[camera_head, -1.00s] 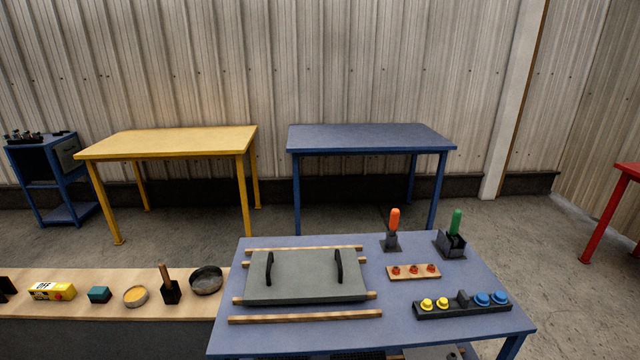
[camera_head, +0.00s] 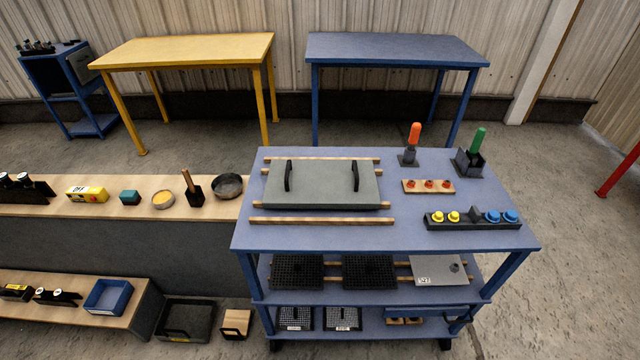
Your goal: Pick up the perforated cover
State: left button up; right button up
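Several dark panels with a grid-like or perforated surface lie on the lower levels of the blue cart. Two black ones, a left one (camera_head: 297,270) and a right one (camera_head: 369,270), lie on wooden strips on the middle shelf. Two smaller ones with white labels, a left one (camera_head: 296,317) and a right one (camera_head: 343,317), are on the bottom shelf. I cannot tell which is the perforated cover. A plain grey plate (camera_head: 322,185) with two black handles lies on wooden strips on the cart top. Neither of my grippers is in view.
The cart top (camera_head: 300,236) also holds an orange-handled tool (camera_head: 414,134), a green-handled tool (camera_head: 478,140) and a button strip (camera_head: 473,219). A labelled grey plate (camera_head: 440,270) is on the middle shelf. A wooden bench (camera_head: 60,191) stands left. Floor (camera_head: 570,260) is clear at right.

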aim_at(287, 271)
jog(key=k, duration=1.25)
jog(key=z, duration=0.8)
jog(key=i, duration=1.2)
jog(key=u, duration=0.15)
